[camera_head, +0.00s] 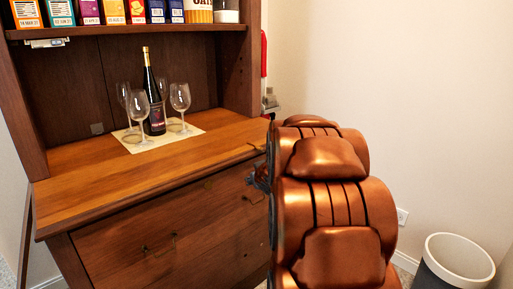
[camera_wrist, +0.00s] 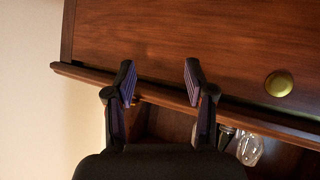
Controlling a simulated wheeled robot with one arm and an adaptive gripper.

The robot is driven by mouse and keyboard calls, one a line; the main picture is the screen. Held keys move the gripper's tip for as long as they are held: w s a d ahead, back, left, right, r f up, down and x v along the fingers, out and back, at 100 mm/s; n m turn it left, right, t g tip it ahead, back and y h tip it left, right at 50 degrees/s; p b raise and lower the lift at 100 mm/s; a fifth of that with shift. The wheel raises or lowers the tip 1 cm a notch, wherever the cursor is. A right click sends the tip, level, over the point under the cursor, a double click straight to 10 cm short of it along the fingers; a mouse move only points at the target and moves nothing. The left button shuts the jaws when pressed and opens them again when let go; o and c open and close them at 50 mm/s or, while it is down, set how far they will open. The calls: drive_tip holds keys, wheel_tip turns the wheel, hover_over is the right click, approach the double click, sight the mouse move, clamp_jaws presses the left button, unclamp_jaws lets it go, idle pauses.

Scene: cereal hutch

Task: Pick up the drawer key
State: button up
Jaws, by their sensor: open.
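I cannot make out the drawer key in either view. My gripper (camera_wrist: 158,72) is open and empty in the wrist view. Its two fingers reach over a moulded wooden edge (camera_wrist: 230,108), in front of a reddish-brown wood panel (camera_wrist: 190,30). A round brass-coloured disc (camera_wrist: 279,84) is on that panel, to the right of the fingers; I cannot tell what it is. In the head view my copper arm hides much of the area right of the hutch, and I cannot clearly make out my gripper there. The drawer fronts (camera_head: 205,235) below the counter appear shut.
The hutch counter (camera_head: 85,185) holds a wine bottle (camera_head: 155,95) and several glasses on a pale mat (camera_head: 140,148). A glass (camera_wrist: 250,148) shows in the wrist view. Boxes stand on the shelf (camera_head: 130,29).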

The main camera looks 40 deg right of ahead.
sight(261, 149)
drive_tip(key=s+d+r+n+t+y, duration=0.25)
drive_tip(key=d+r+t+y, duration=0.25)
drive_tip(key=d+t, duration=0.25)
drive_tip(key=shift+n, duration=0.25)
drive_tip(key=w+b, duration=0.2)
drive_tip(key=w, duration=0.4)
drive_tip(key=shift+a+r, duration=0.1)
drive_tip(key=shift+w+r+b, duration=0.15)
drive_tip(key=shift+w+b, duration=0.25)
drive_tip(key=shift+w, duration=0.25)
